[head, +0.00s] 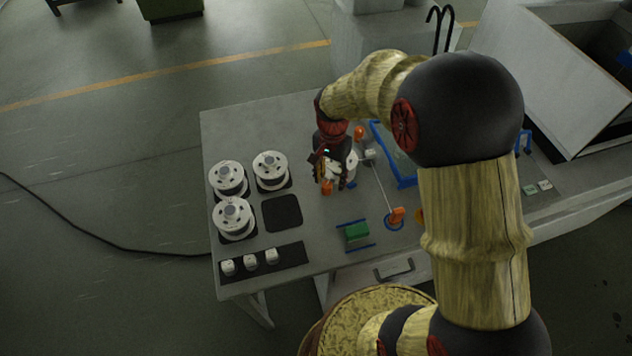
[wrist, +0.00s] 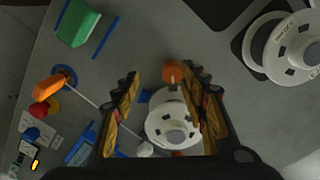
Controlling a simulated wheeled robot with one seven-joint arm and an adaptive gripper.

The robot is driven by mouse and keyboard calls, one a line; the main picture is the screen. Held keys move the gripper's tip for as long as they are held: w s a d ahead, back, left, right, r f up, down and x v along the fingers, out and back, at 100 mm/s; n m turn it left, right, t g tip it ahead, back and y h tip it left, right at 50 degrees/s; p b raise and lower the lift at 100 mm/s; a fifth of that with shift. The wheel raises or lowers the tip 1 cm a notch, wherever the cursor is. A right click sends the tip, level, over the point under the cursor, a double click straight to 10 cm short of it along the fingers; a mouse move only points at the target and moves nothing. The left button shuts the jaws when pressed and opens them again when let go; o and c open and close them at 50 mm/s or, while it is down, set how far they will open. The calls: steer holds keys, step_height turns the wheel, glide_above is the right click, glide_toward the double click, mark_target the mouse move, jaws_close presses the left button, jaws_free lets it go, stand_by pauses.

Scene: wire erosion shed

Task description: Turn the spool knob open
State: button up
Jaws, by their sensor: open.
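A white spool (wrist: 172,125) with a grey hub lies below and between my gripper's fingers in the wrist view. An orange block-like piece (wrist: 172,73) stands at its upper edge, between the fingertips; it also shows in the head view (head: 327,188). Which part is the spool knob I cannot tell for sure. My gripper (wrist: 164,78) is open, one finger on each side, with nothing visibly clamped. In the head view my gripper (head: 334,180) hangs over the table and hides most of this spool. An orange handle (head: 397,215) on a blue ring stands to the right.
Several white spools (head: 233,218) stand on the table's left, beside an empty dark pad (head: 282,212). White blocks sit on a dark strip in front. A green block (head: 356,231) lies between blue rails. A thin rod runs to the orange handle. A blue-framed tray (head: 397,160) stands behind.

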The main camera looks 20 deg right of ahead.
mark_target(327, 184)
steer(key=shift+w+a+r+m, duration=0.1)
steer(key=shift+w+r+m, duration=0.25)
steer(key=shift+w, duration=0.15)
steer(key=shift+w+a+r+m, duration=0.1)
steer(key=shift+w+r+m, duration=0.1)
steer(key=shift+w+m, duration=0.2)
steer(key=shift+w+m+t, duration=0.15)
steer(key=shift+m+t, duration=0.15)
steer(key=shift+m, duration=0.55)
step_height(327, 184, down, 8)
steer(key=shift+r+b, duration=0.2)
steer(key=shift+b, duration=0.2)
steer(key=shift+c, duration=1)
jaws_close()
